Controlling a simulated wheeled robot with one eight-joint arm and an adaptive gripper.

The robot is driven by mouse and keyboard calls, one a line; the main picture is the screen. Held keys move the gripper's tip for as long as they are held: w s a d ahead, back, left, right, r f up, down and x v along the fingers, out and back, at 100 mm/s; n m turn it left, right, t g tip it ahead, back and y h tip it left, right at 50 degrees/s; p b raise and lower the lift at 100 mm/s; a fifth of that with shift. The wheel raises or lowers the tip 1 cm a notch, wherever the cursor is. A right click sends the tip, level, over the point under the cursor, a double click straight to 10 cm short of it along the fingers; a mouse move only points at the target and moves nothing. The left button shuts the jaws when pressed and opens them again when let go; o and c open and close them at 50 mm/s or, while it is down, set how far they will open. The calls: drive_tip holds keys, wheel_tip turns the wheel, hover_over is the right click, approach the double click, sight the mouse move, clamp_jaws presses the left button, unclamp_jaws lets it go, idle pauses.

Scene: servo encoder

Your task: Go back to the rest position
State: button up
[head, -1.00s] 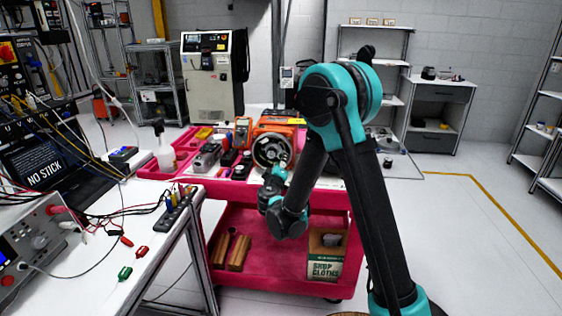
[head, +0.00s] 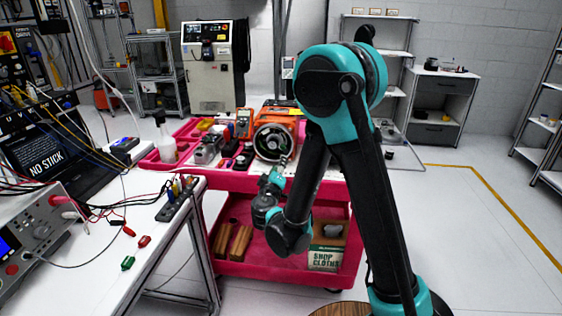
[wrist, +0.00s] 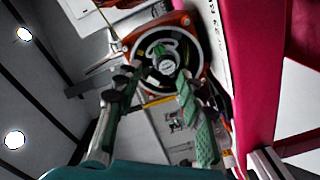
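The servo unit (head: 274,142), an orange housing with a round black-rimmed face, stands on the red cart's top (head: 222,176). In the wrist view its round face (wrist: 166,62) shows ahead, beyond the fingertips. My gripper (wrist: 157,80) is open, with its two green-and-dark fingers apart and nothing visible held between them. In the head view my gripper (head: 280,163) is small, in front of and just below the servo face. It looks apart from the face, though the exact gap is hard to judge. My arm hides part of the cart's right side.
A spray bottle (head: 165,140), an orange meter (head: 243,123) and small tools crowd the cart's left top. Below, a shop cloths box (head: 325,260) stands on the lower shelf. A white bench (head: 165,225) with leads stands at left. The floor (head: 465,225) at right is clear.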

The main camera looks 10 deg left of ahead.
drive_tip(key=s+d+f+m+g+h, duration=0.1)
drive_tip(key=s+d+f+m+g, duration=0.15)
drive_tip(key=d, duration=0.55)
drive_tip(key=s+d+f+m+g+h, duration=0.1)
drive_tip(key=s+d+m+g+h, duration=0.15)
drive_tip(key=d, duration=0.65)
drive_tip(key=s+d+f+m+g+h, duration=0.1)
drive_tip(key=s+d+f+m+g, duration=0.15)
drive_tip(key=d, duration=0.55)
drive_tip(key=s+d+f+m+g+y, duration=0.1)
drive_tip(key=s+d+f+g+y, duration=0.1)
drive_tip(key=s, duration=0.6)
drive_tip(key=s+d+f+m+g+y, duration=0.2)
drive_tip(key=s+f+g+y, duration=0.1)
drive_tip(key=s, duration=0.6)
drive_tip(key=shift+s+f+g, duration=0.25)
drive_tip(key=shift+f+g, duration=0.15)
drive_tip(key=shift+g, duration=0.25)
